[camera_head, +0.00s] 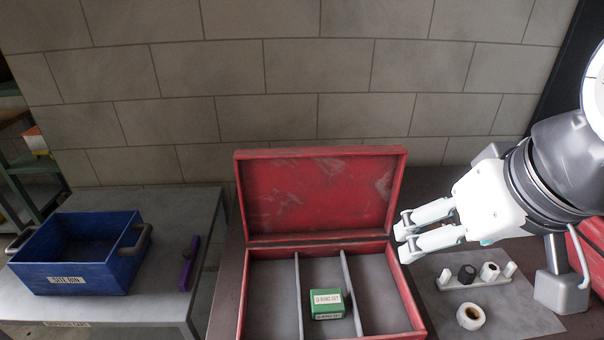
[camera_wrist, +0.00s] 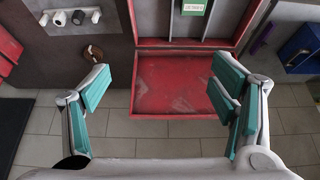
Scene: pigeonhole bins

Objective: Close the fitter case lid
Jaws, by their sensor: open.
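The fitter case is a red box (camera_head: 240,295) with its lid (camera_head: 320,192) raised, standing nearly upright at the back and leaning slightly away. The case interior is grey with dividers, and a green O-ring set box (camera_head: 327,303) sits in the middle compartment. My gripper (camera_head: 403,237) is open and empty, just right of the lid's lower right edge, near the hinge side; I cannot tell whether it touches. In the wrist view the lid (camera_wrist: 172,88) shows between the two spread fingers (camera_wrist: 160,84), with the green box (camera_wrist: 194,7) beyond it.
A blue bin (camera_head: 75,283) and a purple item (camera_head: 188,265) are on the left table. A white rack (camera_head: 473,276) with rolls and a loose tape roll (camera_head: 470,316) lie right of the case. A block wall (camera_head: 270,70) stands behind.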

